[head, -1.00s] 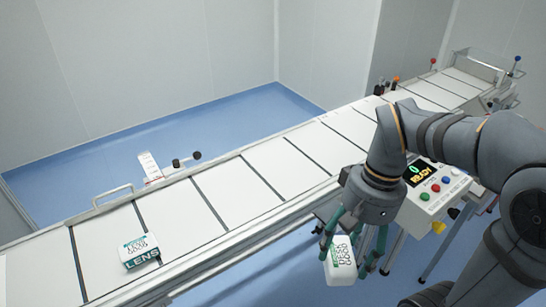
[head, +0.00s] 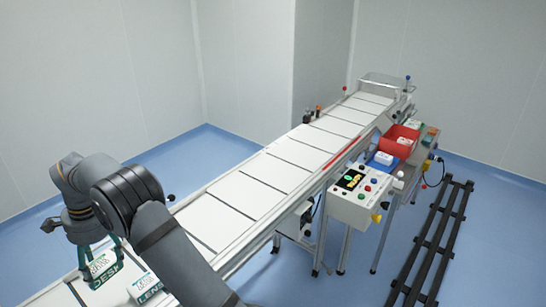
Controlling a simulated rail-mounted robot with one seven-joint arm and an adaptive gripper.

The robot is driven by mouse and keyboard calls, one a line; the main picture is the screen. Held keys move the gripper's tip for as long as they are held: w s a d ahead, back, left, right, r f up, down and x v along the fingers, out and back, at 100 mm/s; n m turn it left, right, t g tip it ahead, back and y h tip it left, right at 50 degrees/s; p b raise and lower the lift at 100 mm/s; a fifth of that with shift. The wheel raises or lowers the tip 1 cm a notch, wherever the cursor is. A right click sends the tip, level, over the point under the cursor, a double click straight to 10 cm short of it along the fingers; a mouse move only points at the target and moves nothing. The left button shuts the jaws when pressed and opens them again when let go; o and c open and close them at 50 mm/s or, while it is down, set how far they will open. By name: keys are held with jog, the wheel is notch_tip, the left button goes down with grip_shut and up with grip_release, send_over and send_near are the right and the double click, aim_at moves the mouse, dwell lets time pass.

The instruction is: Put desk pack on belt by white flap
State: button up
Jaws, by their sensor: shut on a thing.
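My gripper (head: 100,268) is at the lower left, with its green fingers shut on the desk pack (head: 98,263), a small white box with green lettering that reads DESK. The pack is over the near-left end of the white slatted belt (head: 215,220). I cannot tell whether its underside touches the belt. A lens pack (head: 146,287) lies on the belt just right of it, partly covered by my arm. The white flap does not show now; my arm covers that stretch of the belt's far edge.
A control box (head: 360,195) with a lit display stands on the belt's near side. Beyond it are a red bin (head: 400,140) and a blue tray with a white pack (head: 383,158). A black rack (head: 432,250) lies on the floor. The belt's middle is clear.

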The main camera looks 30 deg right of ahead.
jog(key=a, duration=0.1)
jog(key=w+a+f+m, duration=0.1)
jog(key=shift+a, duration=0.35)
jog(key=s+a+f+p, duration=0.1)
jog(key=s+a+f, duration=0.1)
jog(key=s, duration=0.1)
jog(key=s+a+f+p, duration=0.1)
jog(key=s+a+f, duration=0.1)
jog(key=s+a, duration=0.1)
jog(key=s+a+f+p, duration=0.1)
jog(key=s+a+f, duration=0.1)
jog(key=s+f, duration=0.1)
jog(key=shift+a, duration=0.15)
notch_tip(320, 180, down, 3)
jog(key=shift+f+p, duration=0.1)
jog(key=shift+p, duration=0.7)
jog(key=shift+f, duration=0.3)
jog(key=shift+f, duration=0.15)
jog(key=o, duration=1.5)
